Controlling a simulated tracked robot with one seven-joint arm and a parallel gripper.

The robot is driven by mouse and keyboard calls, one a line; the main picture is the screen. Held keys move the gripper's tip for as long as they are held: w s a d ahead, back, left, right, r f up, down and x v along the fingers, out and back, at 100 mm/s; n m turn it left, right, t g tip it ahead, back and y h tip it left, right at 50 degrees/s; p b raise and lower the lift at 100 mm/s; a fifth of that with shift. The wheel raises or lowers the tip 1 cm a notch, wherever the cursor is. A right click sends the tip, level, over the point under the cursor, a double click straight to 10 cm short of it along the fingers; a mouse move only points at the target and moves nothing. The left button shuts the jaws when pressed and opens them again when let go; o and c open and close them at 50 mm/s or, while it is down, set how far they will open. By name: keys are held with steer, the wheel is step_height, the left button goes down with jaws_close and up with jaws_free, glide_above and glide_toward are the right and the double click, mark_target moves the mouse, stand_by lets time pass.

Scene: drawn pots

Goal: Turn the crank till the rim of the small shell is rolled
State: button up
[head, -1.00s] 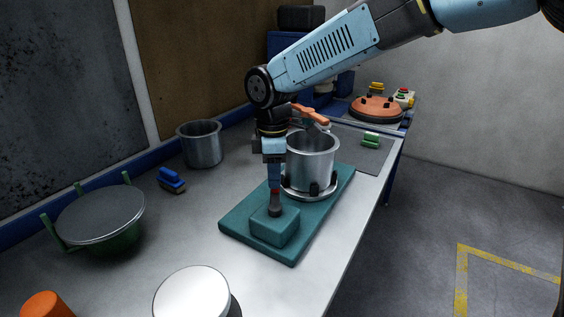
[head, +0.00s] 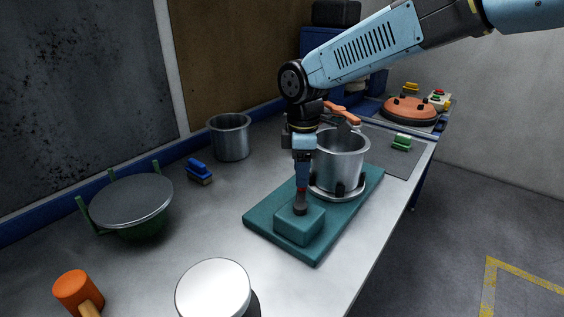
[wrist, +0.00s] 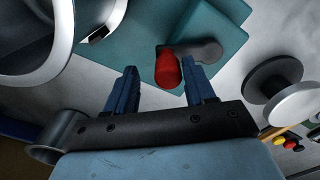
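The grey metal shell (head: 340,160) stands upright in a round holder (head: 338,193) on the teal base (head: 262,222); part of it also shows in the wrist view (wrist: 62,40). The crank's dark arm (head: 300,208) lies over the teal block at the base's near end. Its red grip (wrist: 167,70) is clear in the wrist view. My gripper (wrist: 160,87) is open, its blue fingers to either side of the red grip. A gap shows on the left; the right finger is close, contact unclear. My gripper (head: 302,185) points down and partly hides the shell.
Another grey pot (head: 229,138), a blue brush-like thing (head: 199,171) and a lidded green pot (head: 130,205) stand to the left. An orange lidded pan (head: 410,110) is at the back right.

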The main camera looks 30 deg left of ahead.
steer(key=shift+s, duration=0.15)
steer(key=shift+r, duration=0.1)
step_height(320, 180, up, 13)
steer(key=shift+r, duration=0.2)
stand_by(0.3)
stand_by(0.3)
steer(key=shift+s+f+m, duration=0.25)
steer(key=shift+m, duration=0.05)
steer(key=shift+d, duration=0.1)
steer(key=shift+w+d+r+m, duration=0.1)
steer(key=shift+d+r+m, duration=0.15)
steer(key=shift+m, duration=0.15)
steer(key=shift+f, duration=0.1)
